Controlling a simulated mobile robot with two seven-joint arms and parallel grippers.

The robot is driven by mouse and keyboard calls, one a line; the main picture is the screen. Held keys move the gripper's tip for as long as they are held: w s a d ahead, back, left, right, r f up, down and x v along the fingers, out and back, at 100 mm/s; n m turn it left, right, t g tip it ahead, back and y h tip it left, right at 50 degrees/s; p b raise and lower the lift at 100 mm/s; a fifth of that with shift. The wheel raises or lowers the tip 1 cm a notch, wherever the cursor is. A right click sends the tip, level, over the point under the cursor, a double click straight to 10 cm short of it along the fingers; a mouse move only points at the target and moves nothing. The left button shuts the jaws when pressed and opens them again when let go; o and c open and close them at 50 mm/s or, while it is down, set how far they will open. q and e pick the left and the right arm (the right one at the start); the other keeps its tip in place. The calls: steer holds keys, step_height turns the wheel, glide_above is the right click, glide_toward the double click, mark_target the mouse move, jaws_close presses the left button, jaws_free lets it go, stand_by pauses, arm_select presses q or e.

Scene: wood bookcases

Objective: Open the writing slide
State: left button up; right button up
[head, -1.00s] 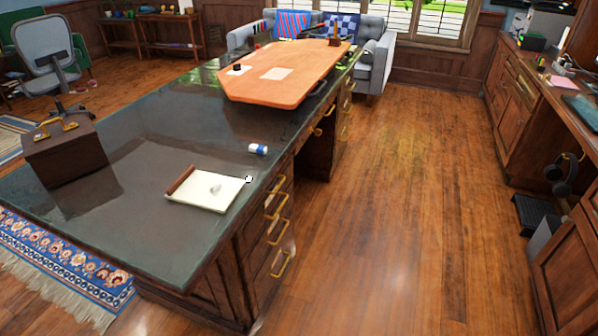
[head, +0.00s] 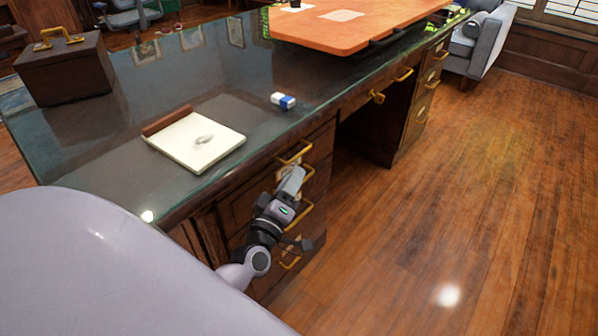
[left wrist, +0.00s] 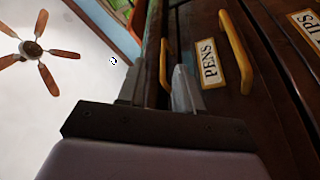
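The writing slide appears to be the narrow front just under the desk top; its brass handle (head: 295,153) is the uppermost one on the near pedestal. My left gripper (head: 292,182) is just below and in front of that handle. In the left wrist view, a handle (left wrist: 164,62) shows between the two fingers of the left gripper (left wrist: 158,90). The fingers are apart, and I see no clear grip on it. The slide looks flush with the desk front. My right gripper is out of view.
The desk top (head: 90,150) bears a notepad (head: 200,140), an eraser (head: 283,100), a brown box (head: 65,75) and an orange board (head: 350,25). More drawer handles (head: 303,215) stick out below. The wood floor (head: 430,220) to the right is clear.

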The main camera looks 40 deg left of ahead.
mark_target(299, 154)
arm_select(q)
steer(key=shift+n+y, duration=0.4)
steer(key=shift+n, duration=0.2)
steer(key=shift+a+b+x, duration=0.2)
steer(key=shift+b+x, duration=0.1)
steer(key=shift+x, duration=1.75)
steer(key=shift+a+b+x, duration=0.2)
steer(key=shift+b+x, duration=0.05)
steer(key=shift+x, duration=1.75)
steer(key=shift+s, duration=0.15)
jaws_close()
